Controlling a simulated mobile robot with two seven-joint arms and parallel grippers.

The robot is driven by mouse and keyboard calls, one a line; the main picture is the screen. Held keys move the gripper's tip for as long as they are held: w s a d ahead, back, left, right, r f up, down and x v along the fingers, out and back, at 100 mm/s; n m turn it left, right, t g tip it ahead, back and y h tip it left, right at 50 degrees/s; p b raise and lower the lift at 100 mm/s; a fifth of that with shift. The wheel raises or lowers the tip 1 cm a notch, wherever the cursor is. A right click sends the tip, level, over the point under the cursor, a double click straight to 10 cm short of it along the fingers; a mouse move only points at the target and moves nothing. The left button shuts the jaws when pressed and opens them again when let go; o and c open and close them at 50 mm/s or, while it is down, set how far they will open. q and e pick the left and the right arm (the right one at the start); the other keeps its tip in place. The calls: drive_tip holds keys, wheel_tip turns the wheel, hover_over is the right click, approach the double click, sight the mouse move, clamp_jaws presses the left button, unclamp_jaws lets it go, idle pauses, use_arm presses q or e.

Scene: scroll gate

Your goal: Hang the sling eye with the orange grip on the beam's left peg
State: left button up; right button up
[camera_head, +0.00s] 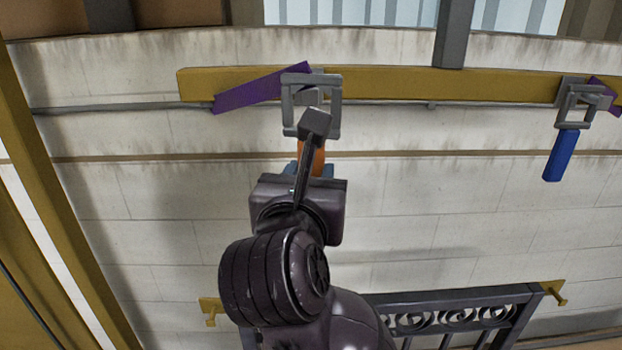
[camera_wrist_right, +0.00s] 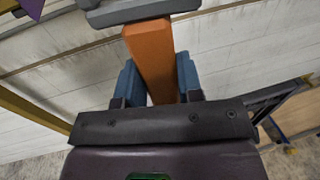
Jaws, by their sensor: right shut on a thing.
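My right gripper (camera_head: 309,171) is shut on the orange grip (camera_head: 313,157); in the right wrist view the grip (camera_wrist_right: 152,55) stands between its blue fingers (camera_wrist_right: 156,80). Above the grip is the grey square sling eye (camera_head: 335,104), its lower part partly hidden by a dark bar and block. The eye is at the yellow beam (camera_head: 400,84), overlapping the right end of a slanted purple bar (camera_head: 250,91), which seems to be the left peg. I cannot tell whether the eye is around it or in front of it. My left gripper is not in view.
A second grey eye (camera_head: 577,93) with a blue grip (camera_head: 561,156) hangs at the beam's right end, by another purple piece (camera_head: 604,92). A dark ornamental gate (camera_head: 445,318) stands below right. A yellow post (camera_head: 50,190) is at the left. The wall between is clear.

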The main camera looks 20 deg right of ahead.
drive_tip(key=w+d+f, duration=0.1)
drive_tip(key=w+d, duration=0.1)
drive_tip(key=w, duration=0.6)
drive_tip(key=shift+w+d+f, duration=0.25)
drive_tip(key=shift+w, duration=0.1)
idle(1.3)
idle(0.4)
drive_tip(key=o, duration=1.3)
drive_tip(key=shift+o, duration=0.2)
drive_tip(key=shift+f+b, duration=0.1)
drive_tip(key=shift+b, duration=0.25)
